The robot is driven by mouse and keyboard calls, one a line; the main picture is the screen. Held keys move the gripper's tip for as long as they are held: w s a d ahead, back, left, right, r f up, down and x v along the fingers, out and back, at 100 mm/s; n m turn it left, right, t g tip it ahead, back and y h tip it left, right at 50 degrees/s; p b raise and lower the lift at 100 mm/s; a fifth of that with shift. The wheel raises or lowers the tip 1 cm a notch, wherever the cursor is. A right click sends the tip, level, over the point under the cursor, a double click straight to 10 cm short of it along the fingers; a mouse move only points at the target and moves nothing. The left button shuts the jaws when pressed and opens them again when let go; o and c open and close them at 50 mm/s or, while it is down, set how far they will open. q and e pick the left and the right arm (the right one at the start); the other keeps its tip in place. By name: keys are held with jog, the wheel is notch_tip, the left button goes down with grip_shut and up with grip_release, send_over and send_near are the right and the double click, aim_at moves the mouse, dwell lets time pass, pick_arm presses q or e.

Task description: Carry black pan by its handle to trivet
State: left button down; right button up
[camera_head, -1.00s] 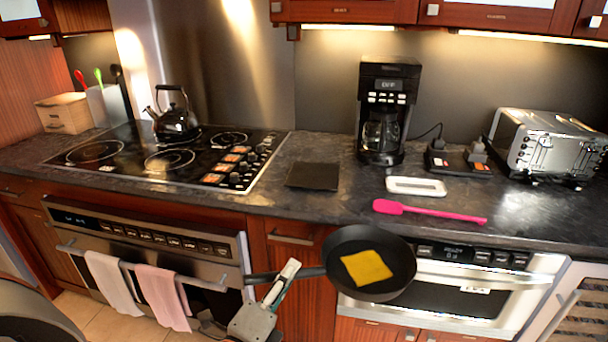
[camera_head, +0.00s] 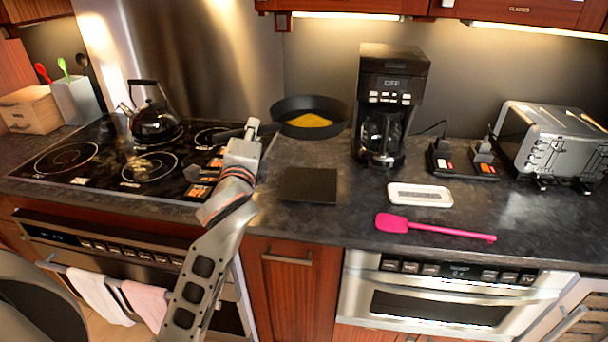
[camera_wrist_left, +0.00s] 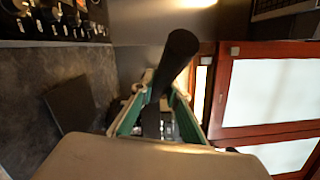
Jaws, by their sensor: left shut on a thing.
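The black pan (camera_head: 283,108) is in the head view behind the trivet, left of the coffee maker, with a flat yellow piece (camera_head: 308,120) in it. Its handle runs left to my left gripper (camera_head: 258,130), which is shut on it. In the left wrist view the dark handle (camera_wrist_left: 178,52) passes between the fingers of the left gripper (camera_wrist_left: 155,100). The pan looks level and raised over the back of the counter; its exact height is unclear. The trivet, a dark flat square (camera_head: 308,186), lies bare on the counter, and also shows in the wrist view (camera_wrist_left: 70,112). My right gripper is out of view.
A coffee maker (camera_head: 388,105) stands close right of the pan. The cooktop (camera_head: 100,165) with a kettle (camera_head: 154,118) is left of my gripper. A white dish (camera_head: 420,194), a pink spatula (camera_head: 435,228) and a toaster (camera_head: 550,145) are to the right. Cabinets (camera_head: 350,8) hang above.

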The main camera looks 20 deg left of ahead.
pick_arm(q)
jog(key=shift+w+f, duration=0.1)
jog(key=shift+f, duration=0.05)
notch_tip(320, 180, down, 19)
jog(key=b, duration=0.3)
jog(key=shift+b, duration=0.4)
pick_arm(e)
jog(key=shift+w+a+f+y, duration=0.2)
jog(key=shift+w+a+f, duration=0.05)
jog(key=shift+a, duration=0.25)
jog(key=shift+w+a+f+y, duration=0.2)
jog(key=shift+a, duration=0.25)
pick_arm(q)
jog(key=c, duration=2.3)
grip_release()
jog(key=shift+f, duration=0.25)
jog(key=o, duration=0.3)
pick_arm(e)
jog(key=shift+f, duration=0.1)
pick_arm(q)
jog(key=shift+r, duration=0.1)
